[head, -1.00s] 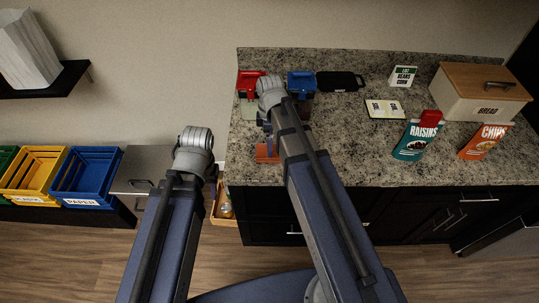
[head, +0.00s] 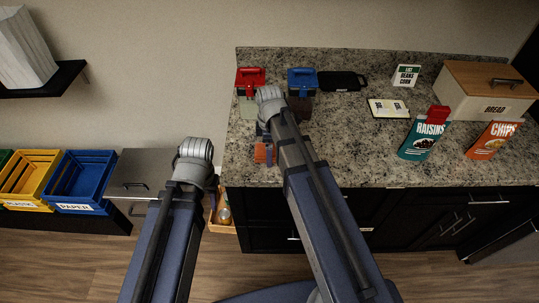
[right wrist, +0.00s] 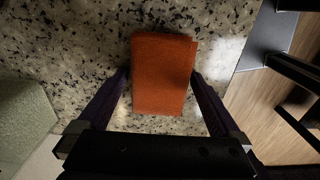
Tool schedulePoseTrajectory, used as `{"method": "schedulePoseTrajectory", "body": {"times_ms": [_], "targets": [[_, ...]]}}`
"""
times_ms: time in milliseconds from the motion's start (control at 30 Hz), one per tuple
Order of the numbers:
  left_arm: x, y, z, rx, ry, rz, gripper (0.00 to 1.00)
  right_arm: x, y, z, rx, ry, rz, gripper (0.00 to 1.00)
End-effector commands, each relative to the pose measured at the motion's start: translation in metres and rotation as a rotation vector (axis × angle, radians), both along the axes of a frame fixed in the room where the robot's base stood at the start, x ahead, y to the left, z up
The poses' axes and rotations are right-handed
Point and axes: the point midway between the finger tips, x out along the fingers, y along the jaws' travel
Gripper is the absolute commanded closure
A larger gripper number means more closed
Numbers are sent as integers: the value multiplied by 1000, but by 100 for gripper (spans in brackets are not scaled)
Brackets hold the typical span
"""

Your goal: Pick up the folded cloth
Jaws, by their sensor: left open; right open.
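The folded cloth is an orange-red rectangle. In the head view the cloth (head: 260,153) lies near the counter's front edge, partly hidden by my right gripper. In the right wrist view the cloth (right wrist: 162,85) lies flat on the speckled counter. My right gripper (right wrist: 160,78) is open, with one finger on each side of the cloth. A narrow gap shows on the left; the right finger is very close to the cloth's edge, and I cannot tell whether it touches. My left gripper (head: 212,194) is in front of the counter's left end, apart from the cloth and mostly hidden by its wrist.
A pale green block (right wrist: 22,120) lies left of the cloth in the wrist view. A red-handled item (head: 250,80), a blue-handled item (head: 301,80) and a black board (head: 342,81) stand behind. Raisins (head: 424,137), chips (head: 491,139) and a bread box (head: 484,95) are right.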

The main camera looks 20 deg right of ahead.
Motion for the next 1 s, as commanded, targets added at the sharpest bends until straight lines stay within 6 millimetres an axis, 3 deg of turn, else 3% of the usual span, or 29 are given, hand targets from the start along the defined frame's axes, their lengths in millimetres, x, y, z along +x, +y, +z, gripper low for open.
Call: {"method": "schedulePoseTrajectory", "body": {"times_ms": [67, 700, 1000], "targets": [[0, 0, 1, 0, 0, 0, 55, 0, 0, 1, 0, 0, 0, 2], [0, 0, 1, 0, 0, 0, 55, 0, 0, 0, 0, 0, 0, 74], [0, 0, 2, 0, 0, 0, 55, 0, 0, 2, 0, 0, 0, 75]]}}
